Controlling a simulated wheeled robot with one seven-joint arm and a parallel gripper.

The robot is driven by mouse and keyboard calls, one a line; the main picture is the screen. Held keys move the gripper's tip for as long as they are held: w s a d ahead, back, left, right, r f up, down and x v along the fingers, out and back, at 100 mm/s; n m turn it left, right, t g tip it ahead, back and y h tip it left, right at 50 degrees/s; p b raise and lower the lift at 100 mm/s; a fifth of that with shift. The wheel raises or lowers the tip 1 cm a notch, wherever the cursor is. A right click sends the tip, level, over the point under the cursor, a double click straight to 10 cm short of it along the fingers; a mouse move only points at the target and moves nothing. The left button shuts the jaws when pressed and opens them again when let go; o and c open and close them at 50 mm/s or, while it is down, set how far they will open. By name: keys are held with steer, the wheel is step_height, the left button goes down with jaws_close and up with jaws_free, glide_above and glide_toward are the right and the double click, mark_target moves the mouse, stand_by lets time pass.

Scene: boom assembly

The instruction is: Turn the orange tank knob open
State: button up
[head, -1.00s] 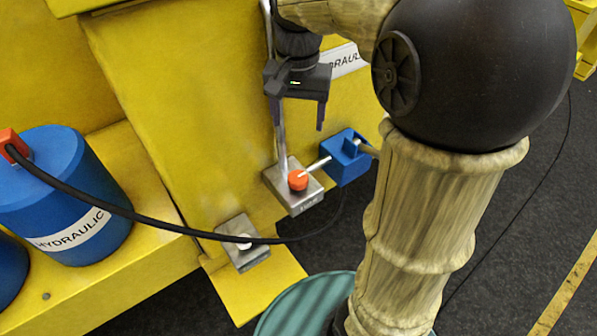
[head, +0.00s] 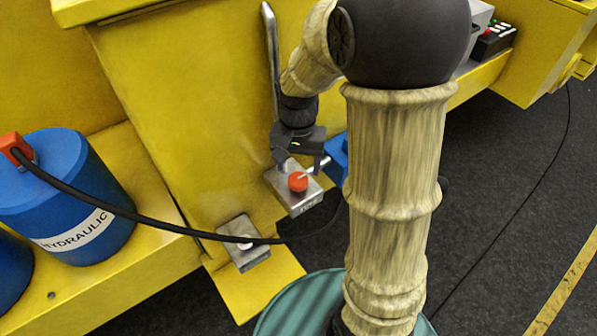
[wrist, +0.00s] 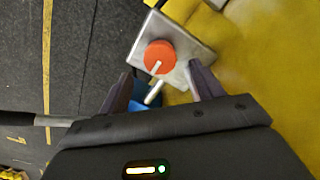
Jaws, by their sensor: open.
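The orange tank knob (head: 298,182) sits on a grey metal block (head: 306,208) on the side of the yellow machine. A white line marks the knob's face, and a metal pipe runs from the block to a blue block (head: 340,150). My gripper (head: 299,168) is just above and behind the knob in the head view, pointing down. In the wrist view the knob (wrist: 160,56) lies just beyond and between the fingertips of my gripper (wrist: 160,82). The jaws are open and nothing is held. The blue block is mostly hidden behind my arm and gripper.
A tall metal lever (head: 270,50) stands close behind my gripper. Another grey block with a white knob (head: 245,246) is at lower left. A black hose (head: 150,217) runs from the blue hydraulic tank (head: 70,190) past it. Dark floor lies open at right.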

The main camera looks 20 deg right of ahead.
mark_target(298, 178)
step_height(298, 178, down, 4)
steer(key=shift+f, duration=0.25)
steer(key=shift+s, duration=0.1)
steer(key=c, duration=1)
